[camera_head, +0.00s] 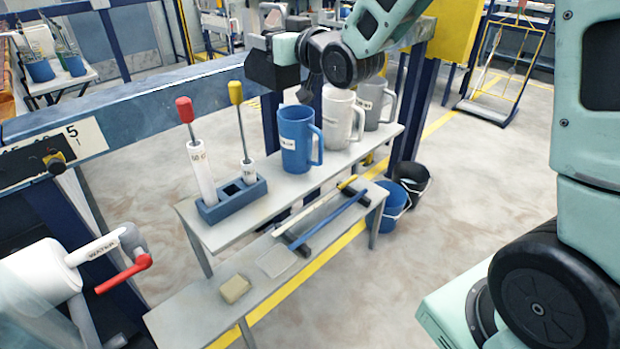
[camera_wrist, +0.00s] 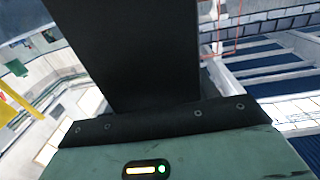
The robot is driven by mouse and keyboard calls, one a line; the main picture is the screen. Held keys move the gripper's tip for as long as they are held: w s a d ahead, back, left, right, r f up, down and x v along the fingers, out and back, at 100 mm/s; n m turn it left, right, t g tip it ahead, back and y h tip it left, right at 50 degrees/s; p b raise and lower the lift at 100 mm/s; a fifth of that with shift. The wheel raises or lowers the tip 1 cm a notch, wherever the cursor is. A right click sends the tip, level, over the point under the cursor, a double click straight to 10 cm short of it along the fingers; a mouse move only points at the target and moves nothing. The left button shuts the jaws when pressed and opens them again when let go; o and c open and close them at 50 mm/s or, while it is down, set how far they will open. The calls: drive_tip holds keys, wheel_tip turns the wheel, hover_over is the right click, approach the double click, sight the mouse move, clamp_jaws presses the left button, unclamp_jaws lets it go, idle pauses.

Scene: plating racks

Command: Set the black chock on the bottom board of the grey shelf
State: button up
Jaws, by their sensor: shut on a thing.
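The black chock (camera_head: 272,74) is a dark, blocky shape at the top middle of the head view. It is in the air above the back of the grey shelf (camera_head: 222,236). My gripper (camera_head: 264,52) is shut on it; the fingertips are hard to make out. In the wrist view a broad black slab (camera_wrist: 125,50) rises from my gripper's mount and hides much of the scene. The shelf's bottom board (camera_head: 190,309) is low at the front, with a bare patch at its left end.
The top board holds a blue holder (camera_head: 232,203) with tools, a blue jug (camera_head: 296,140), a white jug (camera_head: 338,118) and a grey jug (camera_head: 372,100). A sponge (camera_head: 235,288) and long-handled brushes lie on the bottom board. Buckets (camera_head: 393,207) stand right of the shelf.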

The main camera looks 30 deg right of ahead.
drive_tip(key=s+a+b, duration=0.1)
drive_tip(key=b, duration=0.1)
drive_tip(key=shift+s+a+r+y+b, duration=0.1)
drive_tip(key=shift+s+a+y+b, duration=0.1)
drive_tip(key=shift+y+b, duration=0.15)
drive_tip(key=shift+s+a, duration=0.1)
wheel_tip(320, 180, down, 28)
drive_tip(key=b, duration=0.4)
drive_tip(key=shift+r, duration=0.2)
drive_tip(key=shift+b, duration=0.3)
drive_tip(key=shift+f, duration=0.2)
drive_tip(key=o, duration=1.1)
drive_tip(key=shift+r, duration=0.1)
